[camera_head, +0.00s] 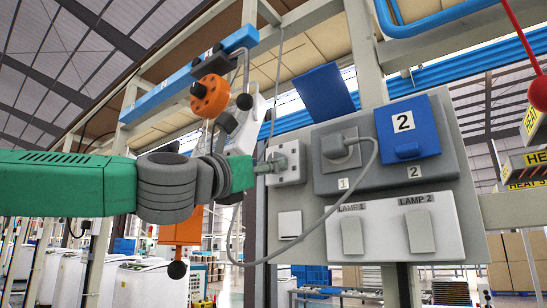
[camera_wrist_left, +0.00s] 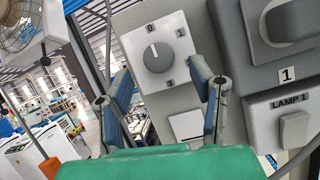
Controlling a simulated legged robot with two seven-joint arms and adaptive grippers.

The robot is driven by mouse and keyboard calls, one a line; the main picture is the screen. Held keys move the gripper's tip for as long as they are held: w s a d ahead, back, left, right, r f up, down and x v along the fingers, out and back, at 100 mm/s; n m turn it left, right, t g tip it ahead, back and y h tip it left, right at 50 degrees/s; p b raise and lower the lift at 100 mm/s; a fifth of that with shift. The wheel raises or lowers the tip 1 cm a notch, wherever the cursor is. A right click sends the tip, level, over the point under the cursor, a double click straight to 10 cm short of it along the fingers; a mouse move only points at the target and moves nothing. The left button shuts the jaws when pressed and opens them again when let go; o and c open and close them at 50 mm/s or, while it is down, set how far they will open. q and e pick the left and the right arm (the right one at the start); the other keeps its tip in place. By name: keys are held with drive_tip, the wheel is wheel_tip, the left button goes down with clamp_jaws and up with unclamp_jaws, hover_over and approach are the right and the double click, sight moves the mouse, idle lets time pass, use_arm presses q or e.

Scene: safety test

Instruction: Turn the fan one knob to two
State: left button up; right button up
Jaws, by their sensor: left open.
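The fan knob (camera_wrist_left: 157,57) is a grey round dial on a pale square plate with small marks around it. In the head view, the knob's pale box (camera_head: 290,176) is on the left of the grey panel, and my gripper partly hides the knob. My left gripper (camera_head: 268,166) points at this box from the left. In the left wrist view, its two blue-padded fingers (camera_wrist_left: 160,80) are open, one on each side below the knob, with nothing between them. Contact cannot be told.
A grey plug (camera_head: 340,147) and its looping cable are right of the knob box. A blue-covered socket (camera_head: 408,127) and lamp switches (camera_head: 420,231) are farther right. A white switch (camera_head: 290,224) is below. A caged fan (camera_wrist_left: 14,25) shows at the upper left.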

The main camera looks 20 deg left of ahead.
use_arm(q)
drive_tip(key=shift+p+x, duration=0.3)
drive_tip(key=shift+x, duration=1.15)
drive_tip(key=shift+c, duration=0.5)
clamp_jaws()
